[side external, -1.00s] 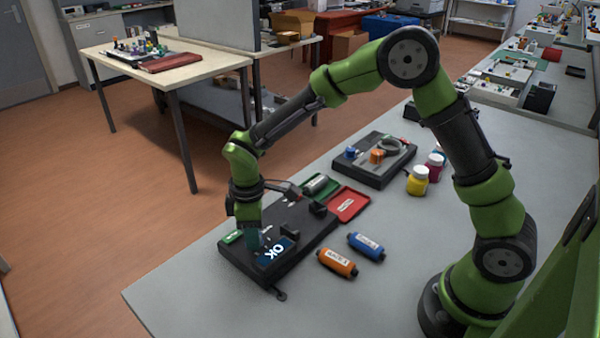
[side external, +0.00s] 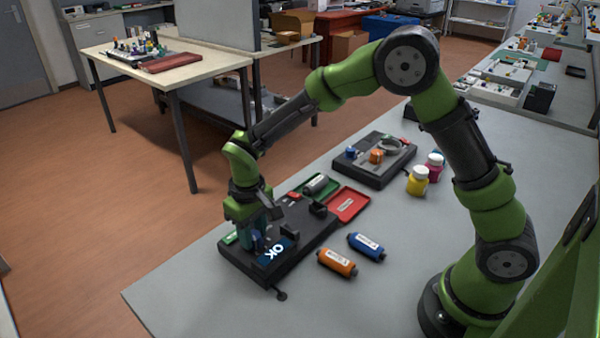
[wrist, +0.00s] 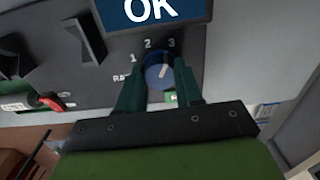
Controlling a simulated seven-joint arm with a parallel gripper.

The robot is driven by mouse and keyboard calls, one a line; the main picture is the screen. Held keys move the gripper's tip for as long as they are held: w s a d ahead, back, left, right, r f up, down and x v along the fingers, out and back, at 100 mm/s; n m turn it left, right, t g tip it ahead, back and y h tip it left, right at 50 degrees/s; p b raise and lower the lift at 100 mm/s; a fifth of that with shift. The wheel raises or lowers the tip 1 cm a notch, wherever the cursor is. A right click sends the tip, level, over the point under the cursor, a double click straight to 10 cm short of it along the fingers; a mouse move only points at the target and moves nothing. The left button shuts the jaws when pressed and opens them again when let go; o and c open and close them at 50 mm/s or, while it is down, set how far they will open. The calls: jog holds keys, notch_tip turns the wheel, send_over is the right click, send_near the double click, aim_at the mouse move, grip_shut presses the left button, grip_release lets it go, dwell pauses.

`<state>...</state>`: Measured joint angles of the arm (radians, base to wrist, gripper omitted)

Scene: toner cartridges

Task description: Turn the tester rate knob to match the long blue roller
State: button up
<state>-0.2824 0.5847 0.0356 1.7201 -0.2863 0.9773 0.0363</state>
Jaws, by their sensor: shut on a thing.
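My gripper (wrist: 160,92) is shut on the blue round rate knob (wrist: 158,77), one finger on each side. The knob's pale mark points up and right, roughly towards the printed 3; the numbers 1, 2 and 3 arc above it. In the side view my gripper (side external: 253,245) is low over the front left of the dark tester (side external: 305,240) and hides the knob. The tester's screen (side external: 275,251) reads OK, also in the wrist view (wrist: 150,10). A blue roller (side external: 366,246) lies on the table right of the tester.
An orange roller (side external: 337,262) lies beside the blue one. A green tray (side external: 322,188) holding a grey cylinder and a red tray (side external: 348,205) adjoin the tester's back. Yellow (side external: 417,181) and magenta (side external: 434,167) bottles stand further right. The front table is clear.

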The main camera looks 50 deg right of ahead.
aim_at(253, 234)
jog(key=shift+r+m, duration=0.15)
jog(key=shift+m, duration=0.15)
jog(key=o, duration=0.8)
jog(key=shift+c, duration=0.2)
notch_tip(253, 234, up, 17)
dwell(0.3)
